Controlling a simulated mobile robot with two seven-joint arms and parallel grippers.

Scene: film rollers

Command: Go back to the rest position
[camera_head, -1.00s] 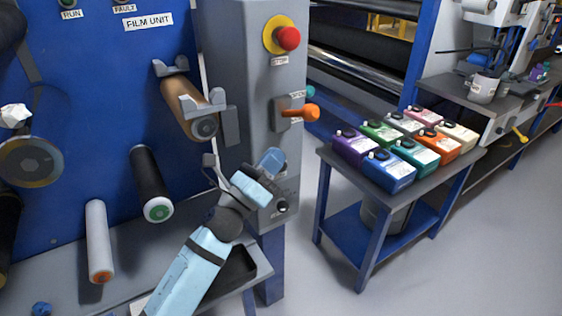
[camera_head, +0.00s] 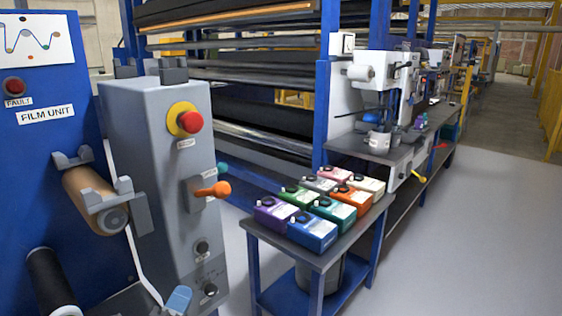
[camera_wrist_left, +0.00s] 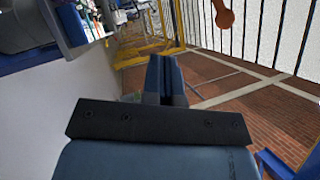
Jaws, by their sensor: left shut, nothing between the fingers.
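The film unit (camera_head: 50,150) is a blue panel at the left of the head view. A brown film roller (camera_head: 90,197) sits in grey brackets on it. A black roller (camera_head: 48,285) sticks out below, cut by the frame edge. A light blue part of my left arm (camera_head: 178,300) shows at the bottom of the head view, in front of the grey control box. In the left wrist view my left gripper (camera_wrist_left: 165,78) has its dark fingers together with nothing between them. My right gripper is not in view.
The grey control box (camera_head: 165,140) has a red stop button (camera_head: 190,122) and an orange lever (camera_head: 213,190). Grey floor (camera_head: 480,240) is open at the right.

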